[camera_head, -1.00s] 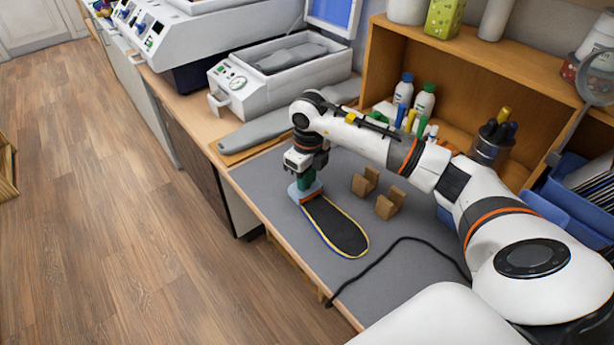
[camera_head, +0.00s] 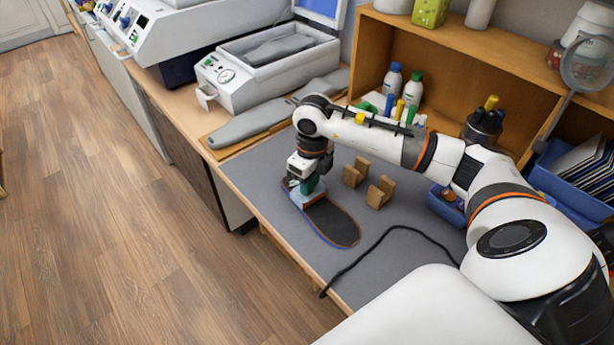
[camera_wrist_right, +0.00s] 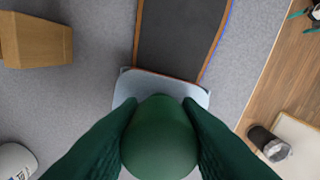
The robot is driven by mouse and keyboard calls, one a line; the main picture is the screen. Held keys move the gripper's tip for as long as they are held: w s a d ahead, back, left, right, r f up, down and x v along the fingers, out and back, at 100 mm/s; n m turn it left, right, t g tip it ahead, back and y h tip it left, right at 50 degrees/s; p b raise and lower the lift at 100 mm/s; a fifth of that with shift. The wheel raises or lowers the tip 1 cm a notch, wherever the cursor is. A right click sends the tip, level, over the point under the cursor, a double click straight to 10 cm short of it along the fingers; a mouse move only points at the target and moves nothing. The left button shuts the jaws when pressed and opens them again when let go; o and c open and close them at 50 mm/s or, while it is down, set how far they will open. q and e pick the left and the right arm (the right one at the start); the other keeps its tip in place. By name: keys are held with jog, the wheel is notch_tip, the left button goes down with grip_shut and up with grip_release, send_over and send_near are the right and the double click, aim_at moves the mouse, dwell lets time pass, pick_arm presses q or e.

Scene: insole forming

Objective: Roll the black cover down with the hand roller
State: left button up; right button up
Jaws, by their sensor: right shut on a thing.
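The black cover (camera_head: 332,222) lies on the grey mat as the top of a long insole with a blue edge. In the right wrist view the cover (camera_wrist_right: 180,38) runs away from the roller, with a thin brown edge and a blue line at its right. My right gripper (camera_head: 308,184) is shut on the green handle (camera_wrist_right: 158,135) of the hand roller. The roller's pale blue head (camera_head: 306,196) is over the far part of the cover and seems to rest on it; the handle and head hide that part. My left gripper is not in view.
Two wooden blocks (camera_head: 380,192) stand on the grey mat (camera_head: 262,178) right of the insole. A black cable (camera_head: 365,252) curves across the mat nearer me. A grey last-like form (camera_head: 255,122) and a white press (camera_head: 268,72) are behind. The mat's left side is clear.

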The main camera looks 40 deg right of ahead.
jog(key=shift+s+d+f, duration=0.1)
jog(key=shift+s, duration=1.7)
jog(key=shift+s+d+f+b, duration=0.15)
jog(key=shift+s+b, duration=0.2)
jog(key=shift+s, duration=0.85)
jog(key=shift+s+b, duration=0.85)
jog(key=shift+s, duration=2)
jog(key=shift+w+b, duration=0.65)
jog(key=shift+w, duration=2)
jog(key=shift+w+a+r+b, duration=0.15)
jog(key=shift+w+b, duration=0.15)
jog(key=shift+w, duration=1.5)
jog(key=shift+w+a+r+b, duration=0.1)
jog(key=shift+w+b, duration=0.25)
jog(key=shift+w, duration=1.5)
jog(key=shift+w+a+r+b, duration=0.15)
jog(key=shift+w+b, duration=0.15)
jog(key=shift+w, duration=1.5)
notch_tip(320, 180, up, 7)
jog(key=p, duration=0.4)
jog(key=shift+p, duration=0.35)
